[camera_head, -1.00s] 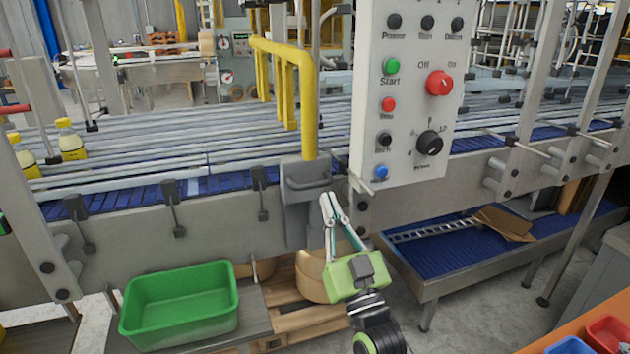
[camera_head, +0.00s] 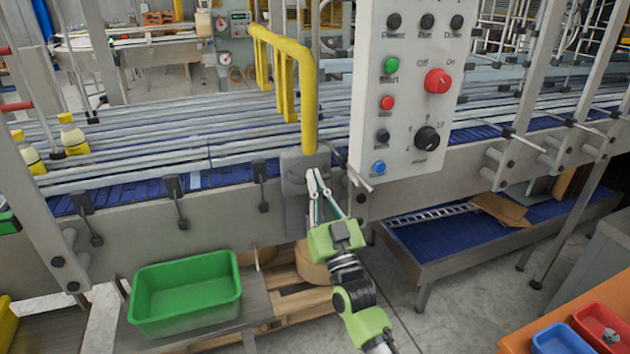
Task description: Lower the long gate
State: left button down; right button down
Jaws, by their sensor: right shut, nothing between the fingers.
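The long gate is a yellow tubular bar (camera_head: 308,95) with several posts. It stands raised over the conveyor and its near leg goes down into a grey bracket (camera_head: 296,205) on the conveyor's side. My right gripper (camera_head: 316,172), green and grey, is shut with its fingertips at the upper part of that bracket, just below the foot of the yellow leg. Nothing shows between the fingers. Whether the fingertips touch the bracket I cannot tell. The fingers hide part of the bracket. My left gripper is not in view.
A white control panel (camera_head: 405,100) with buttons and knobs hangs close to the right of the gate. A green bin (camera_head: 185,300) stands below the conveyor (camera_head: 150,184). Yellow-capped bottles (camera_head: 72,138) are at the left. A lower blue conveyor (camera_head: 460,238) is at the right.

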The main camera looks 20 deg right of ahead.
notch_tip(320, 180, down, 10)
jog(key=b, duration=0.7)
jog(key=shift+r, duration=0.25)
jog(key=shift+s, duration=0.1)
